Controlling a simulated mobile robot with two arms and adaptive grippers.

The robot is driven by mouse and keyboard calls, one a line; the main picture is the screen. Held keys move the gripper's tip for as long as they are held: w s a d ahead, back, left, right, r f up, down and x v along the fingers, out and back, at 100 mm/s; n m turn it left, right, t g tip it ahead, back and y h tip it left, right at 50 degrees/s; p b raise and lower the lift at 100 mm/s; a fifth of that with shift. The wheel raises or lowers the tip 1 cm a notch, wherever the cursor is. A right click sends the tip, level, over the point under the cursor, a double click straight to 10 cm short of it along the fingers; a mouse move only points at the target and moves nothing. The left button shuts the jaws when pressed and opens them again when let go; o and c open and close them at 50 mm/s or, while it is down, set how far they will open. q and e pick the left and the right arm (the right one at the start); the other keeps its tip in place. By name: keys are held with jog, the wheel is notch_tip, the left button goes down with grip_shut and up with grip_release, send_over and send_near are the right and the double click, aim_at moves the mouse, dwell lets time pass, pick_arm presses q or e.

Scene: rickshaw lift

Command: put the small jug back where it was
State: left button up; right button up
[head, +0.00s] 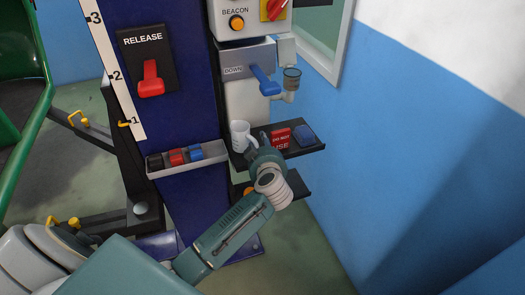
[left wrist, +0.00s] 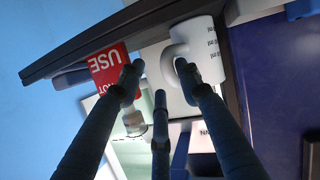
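The small jug (head: 240,136) is white, with a handle and printed marks on its side. It stands upright at the left end of the dark upper shelf (head: 308,149). In the left wrist view the jug (left wrist: 209,48) appears upside down, its handle beside my fingers. My left gripper (head: 259,141) is at the jug's right side, by the handle. In the left wrist view its fingers (left wrist: 158,76) are spread apart. One fingertip overlaps the handle; I cannot tell whether it touches. My right gripper is not in view.
A red sign (head: 281,138) and a blue item (head: 304,135) are on the shelf to the right. A blue lever (head: 264,81) and a clear cup-like fitting (head: 291,79) are above. A grey tray (head: 187,159) holds dark, red and blue items to the left.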

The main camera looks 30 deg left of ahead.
pick_arm(q)
jog(key=v, duration=1.1)
jog(key=shift+s+d, duration=0.25)
jog(key=shift+s, duration=0.05)
